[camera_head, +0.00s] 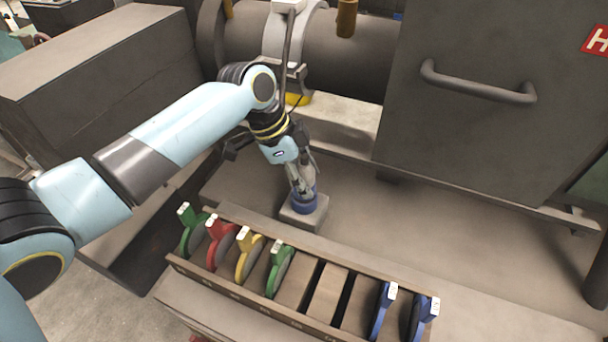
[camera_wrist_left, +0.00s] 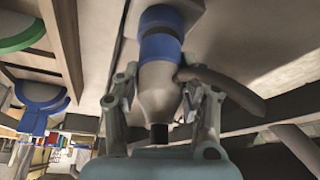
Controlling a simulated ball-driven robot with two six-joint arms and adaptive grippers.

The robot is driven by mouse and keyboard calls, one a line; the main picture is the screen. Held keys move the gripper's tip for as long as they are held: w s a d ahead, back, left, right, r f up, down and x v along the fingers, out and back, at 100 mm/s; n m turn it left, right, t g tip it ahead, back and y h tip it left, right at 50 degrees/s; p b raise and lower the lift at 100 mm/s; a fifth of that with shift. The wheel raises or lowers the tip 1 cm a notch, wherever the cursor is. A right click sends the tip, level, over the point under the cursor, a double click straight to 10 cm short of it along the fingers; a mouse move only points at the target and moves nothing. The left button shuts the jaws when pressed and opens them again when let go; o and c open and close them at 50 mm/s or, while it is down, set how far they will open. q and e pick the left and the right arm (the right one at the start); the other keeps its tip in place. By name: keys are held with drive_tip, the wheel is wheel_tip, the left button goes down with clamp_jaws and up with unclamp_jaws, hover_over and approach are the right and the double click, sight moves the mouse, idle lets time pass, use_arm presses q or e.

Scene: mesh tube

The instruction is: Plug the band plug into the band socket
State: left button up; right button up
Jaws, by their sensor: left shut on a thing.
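My left gripper (camera_head: 301,187) is shut on the band plug, pointing down at a grey block. The plug (camera_wrist_left: 158,85) is a pale grey, bottle-shaped body with a blue band, held between the two fingers in the left wrist view. In the head view its blue part (camera_head: 304,203) shows below the fingers. The band socket (camera_head: 314,219) appears to be the grey block on the bench; its top also shows in the left wrist view (camera_wrist_left: 188,12). The plug's blue end meets or overlaps the block; how deep it sits is hidden. My right gripper is not in view.
A wooden rack (camera_head: 250,300) with green, red, yellow and blue discs stands in front of the block. A dark cabinet (camera_head: 480,130) with a handle stands behind at right. A grey cylinder (camera_head: 345,55) lies at the back. The bench right of the block is clear.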

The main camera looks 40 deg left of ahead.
use_arm(q)
drive_tip(key=shift+f+b, duration=0.3)
drive_tip(key=shift+f, duration=0.3)
drive_tip(key=o, duration=1.2)
drive_tip(key=shift+c, duration=0.2)
drive_tip(key=v, duration=1.2)
